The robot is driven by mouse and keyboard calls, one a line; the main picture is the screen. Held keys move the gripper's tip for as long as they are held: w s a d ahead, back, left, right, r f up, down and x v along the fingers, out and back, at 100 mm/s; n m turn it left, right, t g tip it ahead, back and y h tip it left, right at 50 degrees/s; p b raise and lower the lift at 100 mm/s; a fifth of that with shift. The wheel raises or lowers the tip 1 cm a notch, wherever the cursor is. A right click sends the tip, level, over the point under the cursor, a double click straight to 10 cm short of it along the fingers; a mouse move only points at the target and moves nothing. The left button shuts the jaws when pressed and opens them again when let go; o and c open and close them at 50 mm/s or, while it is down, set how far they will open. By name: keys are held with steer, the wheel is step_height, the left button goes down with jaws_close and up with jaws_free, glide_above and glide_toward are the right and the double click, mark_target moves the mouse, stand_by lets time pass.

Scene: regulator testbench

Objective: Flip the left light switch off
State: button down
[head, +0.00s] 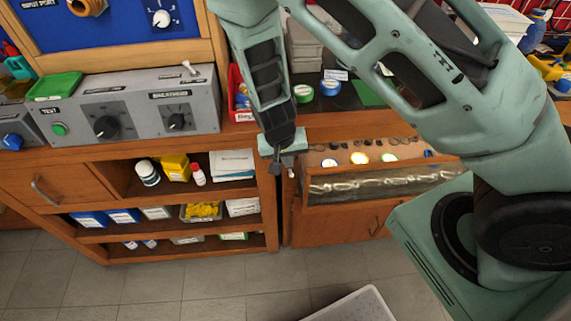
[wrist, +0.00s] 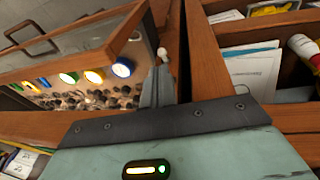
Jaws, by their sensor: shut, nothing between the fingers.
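A small white knob-like lever (head: 291,173) shows at the wooden post between the shelf unit and the glass-fronted drawer case. It also shows in the wrist view (wrist: 163,54), just beyond my fingertips. It looks like a light switch, but I cannot tell its position or whether it is the left one. My gripper (head: 283,162) points down in front of this post, close beside the lever. Its fingers (wrist: 157,86) are together and empty in the wrist view. I cannot tell whether they touch the lever.
A grey test box (head: 140,104) with dials and a top toggle stands on the bench to the left. The open shelf unit (head: 105,243) holds bottles and boxes. The glass-fronted case (head: 385,185) is right of my gripper. A pale tray (head: 355,306) is at the bottom.

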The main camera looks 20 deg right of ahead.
steer(key=w+d+v, duration=0.1)
steer(key=d+v, duration=0.1)
steer(key=v, duration=0.6)
glide_above(290, 175)
steer(key=s+a, duration=0.2)
steer(key=a, duration=0.1)
steer(key=shift+s+a+r, duration=0.15)
steer(key=shift+a+r, duration=0.05)
steer(key=shift+r, duration=0.25)
steer(key=w+a+f+h+p, duration=0.1)
steer(key=a+f+h, duration=0.2)
steer(key=a, duration=0.2)
steer(key=shift+w+m+h, duration=0.15)
steer(key=shift+m+h, duration=0.15)
steer(key=shift+h, duration=0.1)
steer(key=shift+f, duration=0.1)
steer(key=p+x, duration=0.1)
steer(key=x, duration=0.6)
steer(key=p+x, duration=0.2)
steer(key=x, duration=0.4)
steer(key=shift+d+f, duration=0.15)
steer(key=shift+f, duration=0.25)
steer(key=shift+s+f, duration=0.1)
steer(key=shift+s, duration=0.15)
steer(key=shift+s+f+b, duration=0.1)
steer(key=shift+b, duration=0.2)
